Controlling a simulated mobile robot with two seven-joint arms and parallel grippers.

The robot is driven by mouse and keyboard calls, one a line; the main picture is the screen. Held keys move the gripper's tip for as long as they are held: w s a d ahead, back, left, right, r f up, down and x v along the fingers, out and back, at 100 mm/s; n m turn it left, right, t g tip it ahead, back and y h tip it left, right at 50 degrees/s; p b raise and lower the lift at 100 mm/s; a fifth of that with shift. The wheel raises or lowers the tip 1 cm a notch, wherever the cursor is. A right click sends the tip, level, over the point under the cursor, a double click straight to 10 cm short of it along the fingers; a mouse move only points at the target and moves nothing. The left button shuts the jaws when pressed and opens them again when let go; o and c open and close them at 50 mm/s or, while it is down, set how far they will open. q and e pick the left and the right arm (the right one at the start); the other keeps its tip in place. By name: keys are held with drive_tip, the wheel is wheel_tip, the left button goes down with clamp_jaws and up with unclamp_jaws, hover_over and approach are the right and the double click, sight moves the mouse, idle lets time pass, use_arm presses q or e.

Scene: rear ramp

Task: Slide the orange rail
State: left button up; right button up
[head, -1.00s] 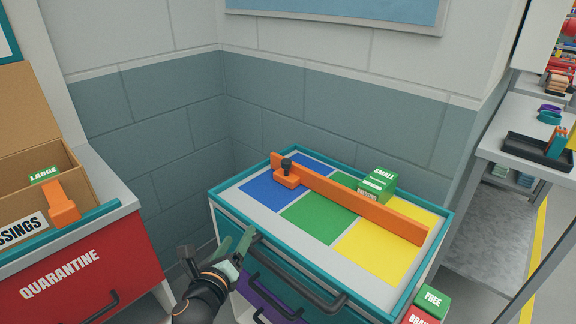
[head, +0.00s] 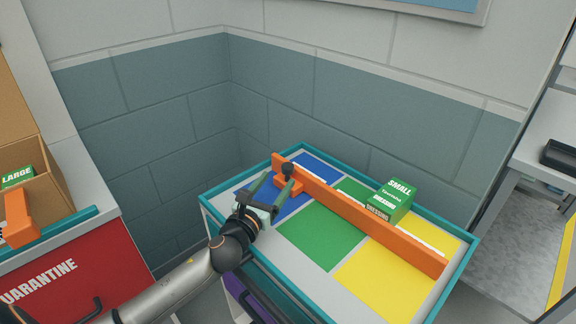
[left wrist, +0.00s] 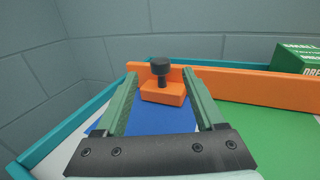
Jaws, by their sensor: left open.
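The orange rail (head: 360,215) lies lengthwise across the cart top, over blue, green and yellow patches. At its far left end it carries an orange block with a black knob (head: 287,171); the knob also shows in the left wrist view (left wrist: 161,67). My left gripper (head: 273,187) is open at the blue patch, its green fingers pointing at the knob. In the left wrist view the fingers (left wrist: 160,90) stand on either side of the orange block, with clear gaps; I cannot tell whether the tips reach past it. My right gripper is not in view.
A green SMALL dressing box (head: 392,201) stands just behind the rail. A teal rim (head: 450,265) edges the cart top. A red QUARANTINE cabinet (head: 60,270) with an open carton (head: 40,190) stands at left. Walls close in behind the cart.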

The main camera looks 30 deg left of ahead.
sight(285, 170)
use_arm(q)
drive_tip(key=w, duration=0.7)
drive_tip(key=shift+w+a, duration=0.2)
drive_tip(key=shift+w, duration=0.15)
drive_tip(key=shift+c, duration=0.3)
clamp_jaws()
idle(0.8)
